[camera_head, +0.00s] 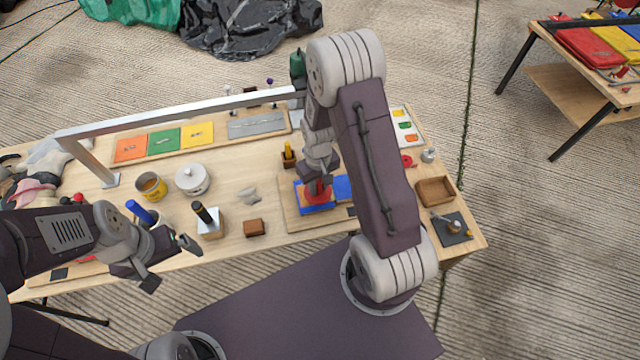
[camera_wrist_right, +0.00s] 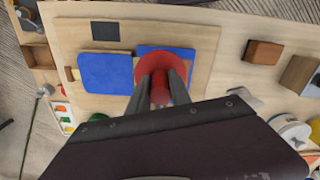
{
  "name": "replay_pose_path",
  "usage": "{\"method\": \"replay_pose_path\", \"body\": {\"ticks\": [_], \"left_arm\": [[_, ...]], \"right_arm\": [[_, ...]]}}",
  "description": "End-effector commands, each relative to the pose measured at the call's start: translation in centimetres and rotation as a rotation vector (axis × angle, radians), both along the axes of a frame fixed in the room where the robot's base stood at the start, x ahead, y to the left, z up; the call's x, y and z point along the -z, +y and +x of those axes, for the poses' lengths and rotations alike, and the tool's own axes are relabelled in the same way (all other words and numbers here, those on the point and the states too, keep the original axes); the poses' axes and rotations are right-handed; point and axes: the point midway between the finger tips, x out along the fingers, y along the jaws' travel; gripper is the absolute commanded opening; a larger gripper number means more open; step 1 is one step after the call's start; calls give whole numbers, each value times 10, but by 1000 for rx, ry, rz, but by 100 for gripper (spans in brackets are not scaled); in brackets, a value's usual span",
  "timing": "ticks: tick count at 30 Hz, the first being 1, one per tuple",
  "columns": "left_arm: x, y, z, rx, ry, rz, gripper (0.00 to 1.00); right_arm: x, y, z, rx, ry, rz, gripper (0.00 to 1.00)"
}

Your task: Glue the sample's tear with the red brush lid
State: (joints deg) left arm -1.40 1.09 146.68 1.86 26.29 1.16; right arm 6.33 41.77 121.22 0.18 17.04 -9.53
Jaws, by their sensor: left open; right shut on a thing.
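My right gripper (camera_head: 318,180) is shut on the red brush lid (camera_head: 318,193), a red disc with an upright stem. The wrist view shows both fingers (camera_wrist_right: 160,88) around the stem and the disc (camera_wrist_right: 150,62) over a blue piece (camera_wrist_right: 147,49), which I take to be the sample (camera_head: 309,206). I cannot tell whether the brush touches it. The tear is not visible; the lid covers part of the piece. A second blue piece (camera_wrist_right: 105,73) lies beside it on the same wooden board (camera_wrist_right: 195,40). My left gripper (camera_head: 171,263) is open and empty near the table's front edge.
Behind the left gripper stand a white block with a dark-capped bottle (camera_head: 203,213), a yellow cup (camera_head: 151,187) and a white lidded pot (camera_head: 192,180). A brown block (camera_head: 254,227) is left of the board. A metal bar (camera_head: 190,109) spans above the table.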

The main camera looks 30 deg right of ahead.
Motion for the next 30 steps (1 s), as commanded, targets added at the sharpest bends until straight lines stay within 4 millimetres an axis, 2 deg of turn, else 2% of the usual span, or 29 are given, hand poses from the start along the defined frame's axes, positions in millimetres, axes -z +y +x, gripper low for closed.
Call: {"method": "replay_pose_path", "body": {"ticks": [2,6,21,25,30], "left_arm": [[-4,0,0,0,0,0,97],[-19,0,0,0,0,0,97],[-61,0,0,0,0,0,97],[-68,0,0,0,0,0,97],[-69,0,0,0,0,0,97]], "right_arm": [[-3,1,2,1,-1,0,0],[-28,1,3,1,-2,0,0],[-72,4,10,1,-1,0,0],[-81,4,11,1,-1,0,0],[-82,5,12,1,-1,0,0]]}}
